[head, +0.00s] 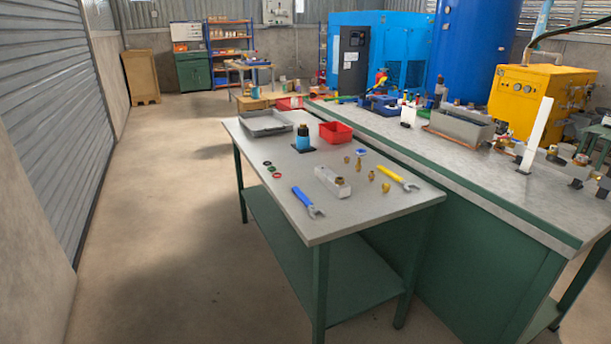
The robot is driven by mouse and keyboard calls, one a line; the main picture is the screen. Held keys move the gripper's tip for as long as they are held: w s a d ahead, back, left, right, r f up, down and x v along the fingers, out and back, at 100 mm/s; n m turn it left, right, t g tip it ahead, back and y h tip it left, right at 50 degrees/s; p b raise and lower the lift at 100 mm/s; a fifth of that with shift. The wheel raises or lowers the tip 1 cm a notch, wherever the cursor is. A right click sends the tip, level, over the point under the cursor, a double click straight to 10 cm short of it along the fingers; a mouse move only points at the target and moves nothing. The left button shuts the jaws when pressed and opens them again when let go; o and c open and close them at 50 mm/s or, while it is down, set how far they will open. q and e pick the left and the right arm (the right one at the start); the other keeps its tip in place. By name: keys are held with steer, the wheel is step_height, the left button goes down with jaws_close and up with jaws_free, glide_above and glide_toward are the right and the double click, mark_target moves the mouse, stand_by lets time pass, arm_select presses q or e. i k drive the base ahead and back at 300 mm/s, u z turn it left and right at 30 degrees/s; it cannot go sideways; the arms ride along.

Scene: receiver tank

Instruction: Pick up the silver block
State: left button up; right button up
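The silver block (328,180) lies on the grey top of the near table (362,211), a little right of the table's middle. The block's upper side is uncovered. Neither of my grippers shows in the head view.
A blue wrench (307,202) lies left of the block. Several brass fittings and a yellow wrench (397,178) lie right. Behind are a blue-black bottle (303,138), red bin (335,132) and grey tray (266,123). A longer workbench (440,150) adjoins. Floor left is clear.

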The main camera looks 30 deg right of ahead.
mark_target(337, 185)
steer(key=i, duration=1.15)
steer(key=z, duration=0.55)
